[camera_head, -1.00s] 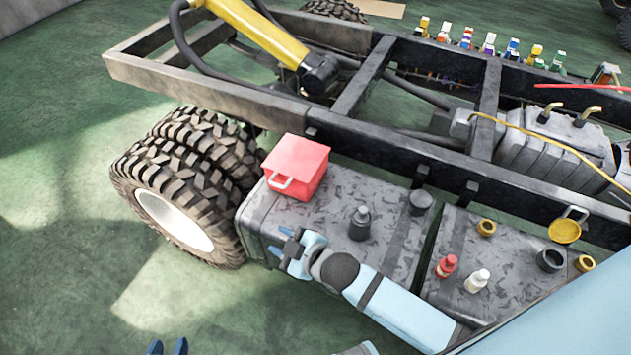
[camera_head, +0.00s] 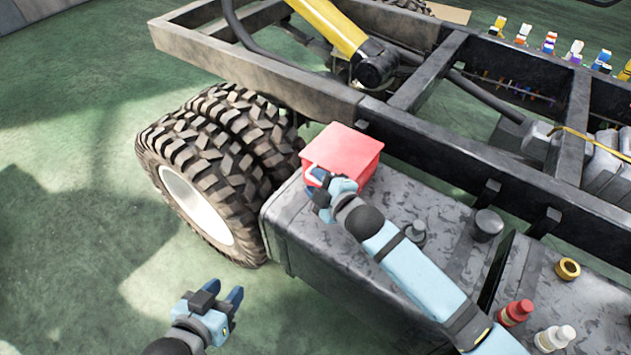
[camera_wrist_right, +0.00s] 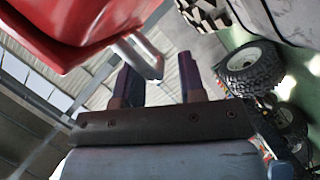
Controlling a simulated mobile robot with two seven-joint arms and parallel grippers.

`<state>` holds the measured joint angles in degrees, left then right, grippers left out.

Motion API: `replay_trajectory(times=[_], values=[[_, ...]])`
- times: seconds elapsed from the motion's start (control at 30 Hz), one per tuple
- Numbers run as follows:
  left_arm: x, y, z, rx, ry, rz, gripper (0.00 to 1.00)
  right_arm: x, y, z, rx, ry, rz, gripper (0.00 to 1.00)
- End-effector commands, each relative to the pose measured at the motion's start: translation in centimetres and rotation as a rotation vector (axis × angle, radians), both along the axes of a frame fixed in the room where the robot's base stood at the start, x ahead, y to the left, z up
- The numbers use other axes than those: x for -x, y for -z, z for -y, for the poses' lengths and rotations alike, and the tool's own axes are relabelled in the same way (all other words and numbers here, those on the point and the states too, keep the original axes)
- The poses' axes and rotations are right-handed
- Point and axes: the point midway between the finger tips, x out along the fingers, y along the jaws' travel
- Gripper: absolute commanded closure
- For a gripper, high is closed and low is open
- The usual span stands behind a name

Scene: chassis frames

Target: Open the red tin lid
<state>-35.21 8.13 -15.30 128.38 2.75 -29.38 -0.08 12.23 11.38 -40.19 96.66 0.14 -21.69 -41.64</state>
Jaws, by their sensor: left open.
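The red tin (camera_head: 345,152) stands on the grey tank with its lid down. Its pale wire handle (camera_head: 311,174) is on the near-left side. My right gripper (camera_head: 322,185) is right at this handle, partly covering the tin's front. In the right wrist view the red tin (camera_wrist_right: 75,30) fills the upper left. The handle (camera_wrist_right: 145,55) hangs close to the left finger, partly over the gap. The fingers (camera_wrist_right: 160,80) are apart, and I cannot tell whether they touch the handle. My left gripper (camera_head: 221,292) is open and empty over the green floor, away from the tin.
The grey tank (camera_head: 300,225) carries a dark cap (camera_head: 488,224) to the right. A red bottle (camera_head: 515,312) and a white bottle (camera_head: 554,337) stand at the lower right. The dark chassis rail (camera_head: 450,160) runs behind the tin. A large tyre (camera_head: 215,165) is to the left.

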Motion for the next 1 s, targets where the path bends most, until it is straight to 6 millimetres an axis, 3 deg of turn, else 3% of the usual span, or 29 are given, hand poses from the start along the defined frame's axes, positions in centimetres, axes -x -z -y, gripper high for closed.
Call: replay_trajectory(times=[0.4,0.43,0.6,1.0], values=[[-0.03,-0.06,0.1,0.005,0.001,0.005,0.57,-1.1,0.29,-0.81,-0.001,0.0,-0.001,0.63],[-0.03,-0.05,0.1,0.005,0.001,0.005,0.57,-1.1,0.29,-0.8,-0.001,0.0,-0.001,0.65],[-0.02,-0.05,0.11,0.005,0.001,0.005,0.57,-1.06,0.35,-0.79,-0.001,0.0,-0.002,1.0],[0.01,-0.39,-0.03,-0.005,0.0,-0.002,0.57,-0.97,-0.07,-0.78,-0.015,-0.001,-0.029,1.0]])
